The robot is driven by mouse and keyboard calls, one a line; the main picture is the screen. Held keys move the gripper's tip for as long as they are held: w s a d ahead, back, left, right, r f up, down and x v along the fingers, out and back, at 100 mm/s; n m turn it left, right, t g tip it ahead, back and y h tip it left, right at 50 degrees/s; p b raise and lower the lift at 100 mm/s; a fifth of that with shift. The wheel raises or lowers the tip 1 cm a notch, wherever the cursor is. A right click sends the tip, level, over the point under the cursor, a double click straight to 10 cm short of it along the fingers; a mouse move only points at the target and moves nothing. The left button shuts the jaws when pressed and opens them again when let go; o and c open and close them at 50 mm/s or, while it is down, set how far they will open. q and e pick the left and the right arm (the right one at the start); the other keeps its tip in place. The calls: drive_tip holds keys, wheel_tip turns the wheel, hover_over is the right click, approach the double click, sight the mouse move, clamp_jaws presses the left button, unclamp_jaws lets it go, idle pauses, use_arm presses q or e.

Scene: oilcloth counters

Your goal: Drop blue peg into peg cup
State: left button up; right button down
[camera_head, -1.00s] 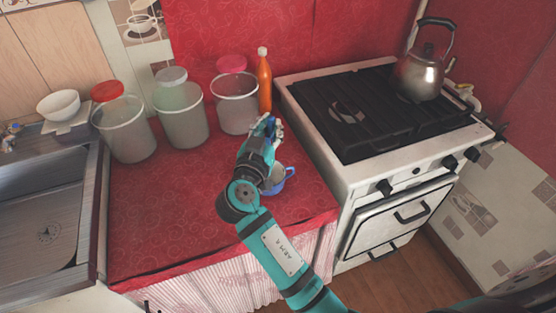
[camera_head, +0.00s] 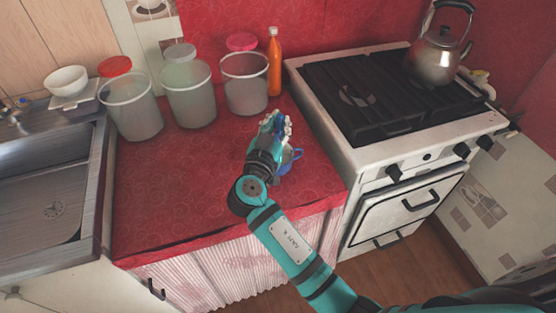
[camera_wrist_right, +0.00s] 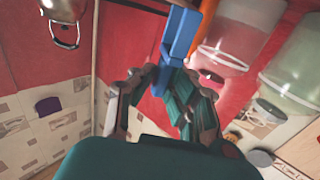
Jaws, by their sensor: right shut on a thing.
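My right gripper (camera_head: 277,124) is over the red counter and shut on the blue peg (camera_wrist_right: 180,38). In the right wrist view the peg is a long blue bar sticking out past the fingertips (camera_wrist_right: 168,82). In the head view the gripper mostly hides the peg. A blue cup (camera_head: 296,156) with a handle on its right stands on the counter, partly hidden behind my right gripper and wrist. The gripper appears above the cup in the picture; the peg is not seen inside it. My left gripper is not in view.
Three lidded jars (camera_head: 133,118) and an orange bottle (camera_head: 274,65) stand along the back of the counter (camera_head: 180,195). A stove (camera_head: 340,150) with a kettle (camera_head: 437,57) is at right, a sink (camera_head: 50,200) at left. The counter's front left is clear.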

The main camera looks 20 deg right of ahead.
drive_tip(key=c, duration=1.7)
unclamp_jaws()
drive_tip(key=shift+o, duration=2.2)
drive_tip(key=shift+s+a, duration=0.2)
drive_tip(key=shift+s, duration=0.05)
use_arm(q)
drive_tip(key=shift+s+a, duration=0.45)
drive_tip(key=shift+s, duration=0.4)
use_arm(e)
drive_tip(key=v, duration=0.7)
